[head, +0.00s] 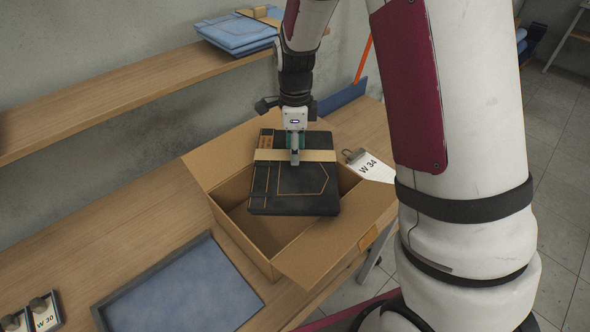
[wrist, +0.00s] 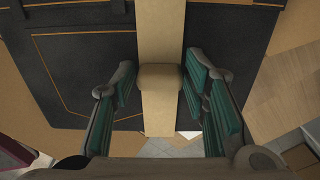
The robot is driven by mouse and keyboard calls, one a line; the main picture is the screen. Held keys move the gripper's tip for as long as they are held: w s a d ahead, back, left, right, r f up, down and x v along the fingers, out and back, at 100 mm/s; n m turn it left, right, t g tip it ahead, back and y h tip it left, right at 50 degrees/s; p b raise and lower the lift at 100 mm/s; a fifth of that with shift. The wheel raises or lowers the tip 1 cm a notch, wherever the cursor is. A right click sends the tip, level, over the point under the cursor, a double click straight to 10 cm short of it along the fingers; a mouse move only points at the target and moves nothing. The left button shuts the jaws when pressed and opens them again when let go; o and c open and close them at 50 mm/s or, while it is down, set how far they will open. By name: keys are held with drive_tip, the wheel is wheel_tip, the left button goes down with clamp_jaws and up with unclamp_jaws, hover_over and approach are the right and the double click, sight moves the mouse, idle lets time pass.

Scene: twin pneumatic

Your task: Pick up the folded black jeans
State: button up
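The folded black jeans (head: 290,188), with orange stitching, are flat above the open cardboard box (head: 290,265). They cover part of its back rim and opening. A tan band (head: 320,156) wraps them and has a raised grip in its middle (wrist: 160,78). My gripper (head: 295,158) points down at the band. In the wrist view its green-padded fingers (wrist: 159,75) stand on both sides of the raised grip, close against it, and appear shut on it. The underside of the jeans is hidden.
A white W 34 tag (head: 370,166) on a clip is at the box's right. A blue-lined tray (head: 185,290) and W 30 tags (head: 43,312) lie on the wooden table (head: 110,240). Folded blue jeans (head: 238,34) rest on the wall shelf (head: 110,92).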

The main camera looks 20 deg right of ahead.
clamp_jaws()
